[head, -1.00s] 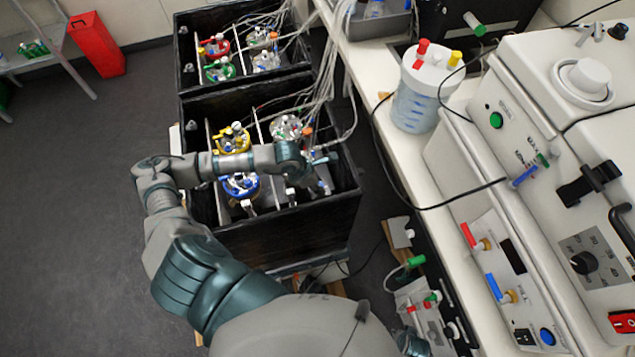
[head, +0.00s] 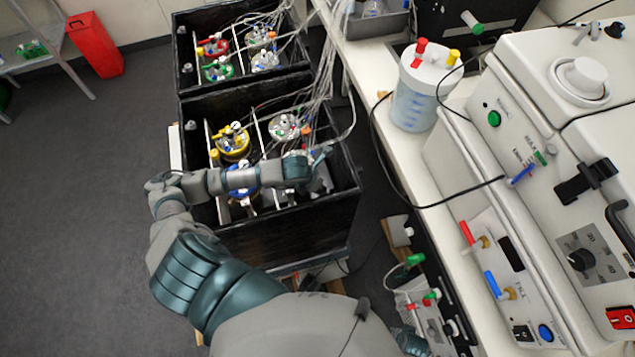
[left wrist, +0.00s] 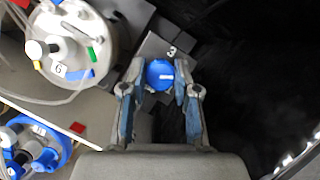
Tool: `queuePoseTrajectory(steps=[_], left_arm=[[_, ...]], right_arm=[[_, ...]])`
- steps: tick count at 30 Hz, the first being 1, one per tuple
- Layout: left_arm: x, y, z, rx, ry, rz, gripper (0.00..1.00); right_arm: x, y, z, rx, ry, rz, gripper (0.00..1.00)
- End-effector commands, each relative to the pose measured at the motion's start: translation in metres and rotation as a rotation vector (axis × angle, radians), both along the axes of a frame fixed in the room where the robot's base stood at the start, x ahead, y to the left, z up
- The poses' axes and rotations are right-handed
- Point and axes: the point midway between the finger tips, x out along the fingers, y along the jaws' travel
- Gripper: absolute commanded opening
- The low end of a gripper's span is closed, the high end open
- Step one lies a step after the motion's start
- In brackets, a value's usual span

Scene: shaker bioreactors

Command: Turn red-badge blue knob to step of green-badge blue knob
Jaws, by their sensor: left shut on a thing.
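In the left wrist view a round blue knob (left wrist: 159,74) with a pale mark across its face sits between the two fingers of my left gripper (left wrist: 160,88). The fingers are shut on its sides. I cannot make out a red or green badge beside any blue knob.
The near black box (head: 285,245) holds several vessels, including a yellow-ringed one (head: 233,142). A vessel tagged 6 (left wrist: 78,45) and a blue-ringed vessel (left wrist: 38,150) stand left of my gripper. Tubes hang over the box. A white bench (head: 400,170) runs along the right.

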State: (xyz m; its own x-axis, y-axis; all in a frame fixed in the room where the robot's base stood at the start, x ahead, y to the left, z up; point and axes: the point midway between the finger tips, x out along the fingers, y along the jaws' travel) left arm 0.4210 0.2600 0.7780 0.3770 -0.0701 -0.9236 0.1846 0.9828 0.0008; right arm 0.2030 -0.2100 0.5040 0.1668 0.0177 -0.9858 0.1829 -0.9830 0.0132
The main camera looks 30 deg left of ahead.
Motion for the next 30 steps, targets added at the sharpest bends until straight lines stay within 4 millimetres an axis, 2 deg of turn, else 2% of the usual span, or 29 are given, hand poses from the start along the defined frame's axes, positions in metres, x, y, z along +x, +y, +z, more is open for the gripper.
queuePoseTrajectory(steps=[11,12,15,25,30], left_arm=[[-0.001,0.001,-0.001,0.003,0.005,0.005,0.00],[-0.001,0.001,-0.002,0.003,0.005,0.005,0.35],[-0.001,0.001,-0.001,0.002,0.004,0.005,0.55],[-0.001,0.000,0.002,0.000,0.001,0.003,0.55],[-0.010,0.002,0.024,0.001,-0.001,0.002,0.55]], right_arm=[[0.001,0.000,0.001,0.000,-0.002,0.000,0.40],[0.001,0.000,0.001,0.000,-0.002,0.000,0.40],[0.001,0.000,0.001,0.001,-0.003,0.000,0.40],[-0.002,0.000,0.001,0.001,-0.001,-0.002,0.40],[-0.001,0.000,0.001,0.001,-0.001,-0.001,0.40]])
